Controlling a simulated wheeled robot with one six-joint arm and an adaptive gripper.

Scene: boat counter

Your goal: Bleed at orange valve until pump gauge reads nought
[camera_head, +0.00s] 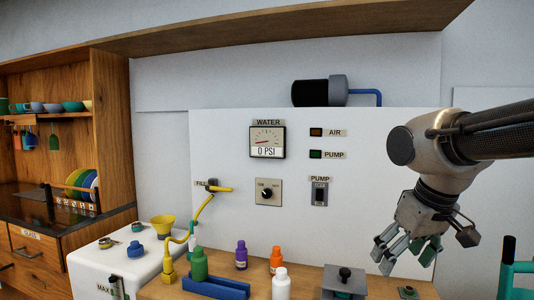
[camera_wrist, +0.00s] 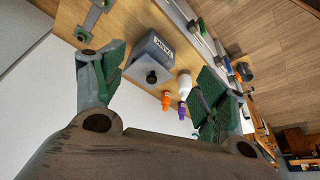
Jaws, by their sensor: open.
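The gauge (camera_head: 267,140) on the white panel is labelled WATER; its readout shows 0 PSI and its red needle points left. The pump switch (camera_head: 319,192) sits below the PUMP label. No orange valve can be made out; an orange bottle (camera_head: 276,259) stands on the counter and also shows in the wrist view (camera_wrist: 166,100). My gripper (camera_head: 410,256) is open and empty, right of the panel controls and above the counter's right part. Its spread fingers also show in the wrist view (camera_wrist: 160,68).
A grey box with a black knob (camera_head: 344,281) stands on the counter below my gripper. Green (camera_head: 199,264), purple (camera_head: 241,255) and white (camera_head: 281,284) bottles stand left of it, near a blue tray (camera_head: 216,287). A black cylinder (camera_head: 311,93) tops the panel.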

